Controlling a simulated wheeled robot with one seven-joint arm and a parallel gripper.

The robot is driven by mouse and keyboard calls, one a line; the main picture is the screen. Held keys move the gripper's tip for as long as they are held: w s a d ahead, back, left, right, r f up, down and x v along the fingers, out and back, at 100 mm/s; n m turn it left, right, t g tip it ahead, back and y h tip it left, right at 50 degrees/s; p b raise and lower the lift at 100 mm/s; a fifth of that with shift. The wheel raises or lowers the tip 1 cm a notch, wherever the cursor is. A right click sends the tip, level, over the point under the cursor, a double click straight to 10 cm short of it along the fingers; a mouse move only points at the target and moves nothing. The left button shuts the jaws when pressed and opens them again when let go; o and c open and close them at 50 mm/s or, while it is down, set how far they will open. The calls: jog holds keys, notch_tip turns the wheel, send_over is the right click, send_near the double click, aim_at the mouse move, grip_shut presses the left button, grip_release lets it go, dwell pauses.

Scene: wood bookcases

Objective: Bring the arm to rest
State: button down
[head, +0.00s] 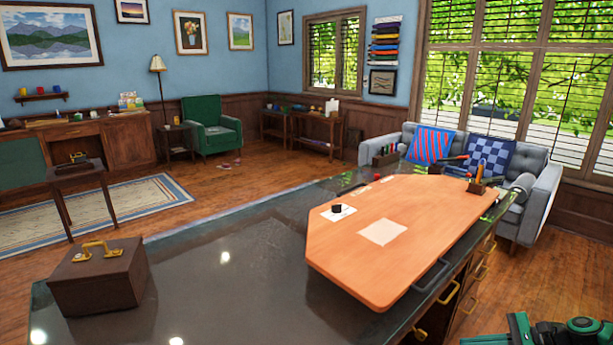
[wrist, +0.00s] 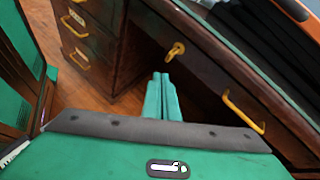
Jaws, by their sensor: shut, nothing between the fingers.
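My gripper (wrist: 161,77) shows in the wrist view. Its two teal fingers are together, with nothing between them. They point toward the dark wooden desk front, where a drawer with a brass handle (wrist: 242,112) and a small brass knob (wrist: 175,51) show beyond the fingertips. I cannot tell how far the fingertips are from the wood. In the head view, green and black parts of my arm show at the bottom right corner, beside the desk; the fingers are not visible there.
The dark-topped desk (head: 215,265) fills the foreground, with an orange board (head: 350,265) on it. A brown box (head: 100,275) with a brass handle is at left. A grey sofa (head: 543,190) stands behind the desk. Wood floor (head: 560,262) is open at right.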

jog(key=s+a+r+n+g+h, duration=0.2)
jog(key=s+r+n+h, duration=0.3)
jog(key=s+r, duration=0.7)
jog(key=s+a+r+n+g+h, duration=0.1)
jog(key=s+r+n+g+h, duration=0.2)
jog(key=s+r, duration=1)
jog(key=s+n+h, duration=0.1)
jog(key=n+h, duration=0.1)
jog(key=n, duration=0.3)
jog(key=shift+s+a+r+h, duration=0.2)
jog(key=shift+a+r+h, duration=0.1)
jog(key=shift+a+h, duration=0.1)
jog(key=shift+a, duration=0.1)
